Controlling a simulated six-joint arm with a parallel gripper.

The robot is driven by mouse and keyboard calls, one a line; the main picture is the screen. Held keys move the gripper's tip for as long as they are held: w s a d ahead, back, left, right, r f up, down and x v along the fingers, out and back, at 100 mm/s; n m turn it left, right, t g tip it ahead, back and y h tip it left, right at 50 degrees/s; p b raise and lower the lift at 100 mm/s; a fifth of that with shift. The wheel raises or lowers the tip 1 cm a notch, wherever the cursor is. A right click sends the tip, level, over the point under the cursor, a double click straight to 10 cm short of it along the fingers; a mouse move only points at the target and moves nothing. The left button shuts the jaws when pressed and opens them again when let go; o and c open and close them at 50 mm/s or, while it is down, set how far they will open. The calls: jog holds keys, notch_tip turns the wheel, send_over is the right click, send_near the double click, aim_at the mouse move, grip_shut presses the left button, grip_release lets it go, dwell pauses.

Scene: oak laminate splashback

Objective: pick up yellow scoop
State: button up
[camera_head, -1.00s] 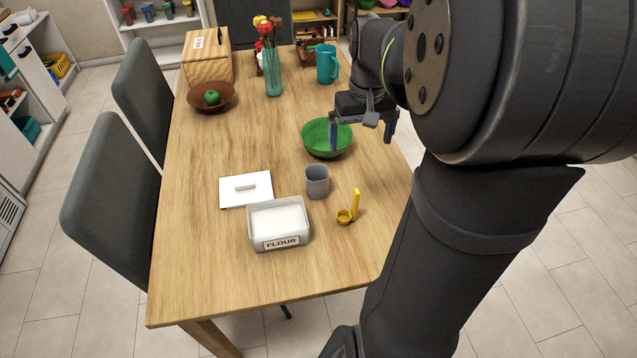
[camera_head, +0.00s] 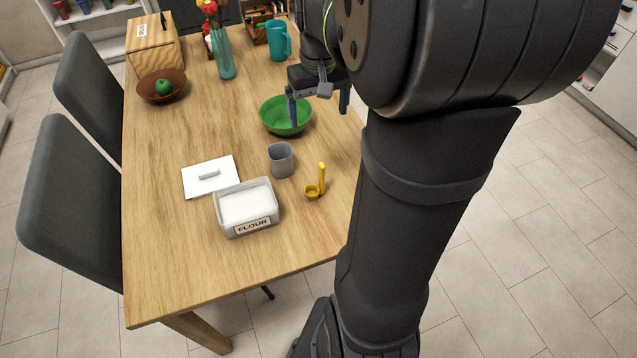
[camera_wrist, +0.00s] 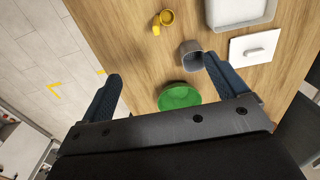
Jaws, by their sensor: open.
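The yellow scoop (camera_head: 314,190) lies on the wooden table near its right edge, handle pointing away from the head camera. It also shows at the top of the wrist view (camera_wrist: 164,19). My gripper (camera_head: 318,106) is open and empty, above the table by the green bowl, well apart from the scoop. In the wrist view its two fingers (camera_wrist: 162,80) are spread wide, with the green bowl (camera_wrist: 179,96) and part of the grey cup between and beyond them.
The grey cup (camera_head: 281,160) stands close to the scoop's left. The open flour container (camera_head: 234,226) and its white lid (camera_head: 211,177) are further left. The green bowl's rim (camera_head: 268,118) is behind. The table's front (camera_head: 190,275) is clear.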

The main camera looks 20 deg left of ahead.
aim_at(322, 165)
jog(key=c, duration=1.1)
jog(key=shift+o, duration=0.2)
jog(key=f, duration=0.5)
jog(key=w+f, duration=0.1)
jog(key=f, duration=0.9)
jog(key=shift+w+d+f, duration=0.1)
jog(key=shift+w+d, duration=0.1)
jog(key=f, duration=0.4)
jog(key=shift+s+d, duration=0.15)
jog(key=shift+s, duration=0.25)
jog(key=shift+f, duration=0.6)
